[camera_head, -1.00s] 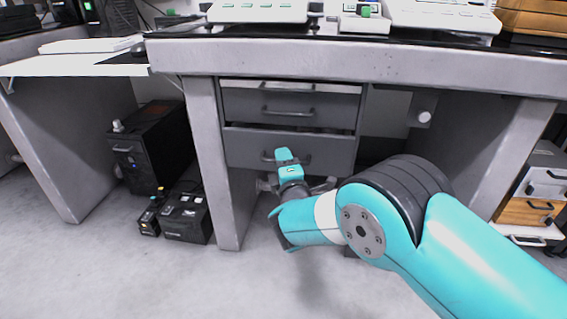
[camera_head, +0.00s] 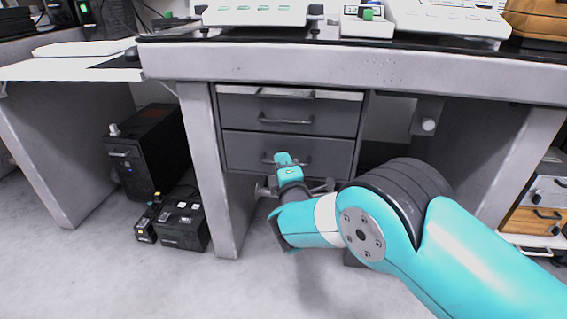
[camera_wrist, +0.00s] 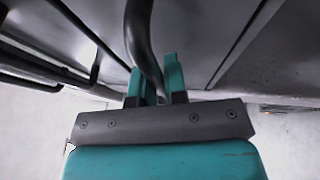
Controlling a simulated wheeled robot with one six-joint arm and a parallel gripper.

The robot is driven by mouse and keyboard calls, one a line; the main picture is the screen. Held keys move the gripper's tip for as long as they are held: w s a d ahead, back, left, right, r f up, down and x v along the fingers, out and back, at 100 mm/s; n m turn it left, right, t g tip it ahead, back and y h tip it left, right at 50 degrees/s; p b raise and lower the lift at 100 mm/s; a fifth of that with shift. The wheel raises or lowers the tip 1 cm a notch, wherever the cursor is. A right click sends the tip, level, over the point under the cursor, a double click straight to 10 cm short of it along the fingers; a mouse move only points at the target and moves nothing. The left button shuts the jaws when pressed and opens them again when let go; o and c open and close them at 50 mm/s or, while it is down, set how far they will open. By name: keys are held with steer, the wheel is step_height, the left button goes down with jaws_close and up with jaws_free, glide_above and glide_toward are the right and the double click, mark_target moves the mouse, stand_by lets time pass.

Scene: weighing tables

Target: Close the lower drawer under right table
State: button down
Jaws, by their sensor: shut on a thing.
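The lower drawer (camera_head: 240,150) is a grey front in the unit under the table (camera_head: 400,66). It looks flush with the drawer above, with only a thin dark seam between them. Its dark bar handle (camera_head: 304,162) is partly hidden by my gripper (camera_head: 284,160). In the wrist view, the teal fingers of my gripper (camera_wrist: 154,78) stand on either side of a dark curved handle (camera_wrist: 139,30) and are shut on it. My arm comes in from the lower right.
The upper drawer (camera_head: 240,112) looks shut. A black computer case (camera_head: 150,150) and a dark battery-like box (camera_head: 183,222) stand on the floor at left. A table leg (camera_head: 212,170) is close left of the drawers. Floor in front is clear.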

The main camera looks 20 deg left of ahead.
steer(key=c, duration=1.3)
jaws_free()
steer(key=shift+w+d, duration=0.2)
steer(key=shift+w, duration=0.05)
steer(key=shift+o, duration=0.6)
steer(key=shift+s+a, duration=0.1)
steer(key=shift+s+f, duration=0.1)
steer(key=shift+s, duration=0.05)
steer(key=shift+s+f, duration=0.15)
steer(key=shift+s, duration=0.1)
steer(key=b+v, duration=1.6)
steer(key=b, duration=0.3)
steer(key=shift+s+d, duration=0.25)
steer(key=shift+d, duration=0.05)
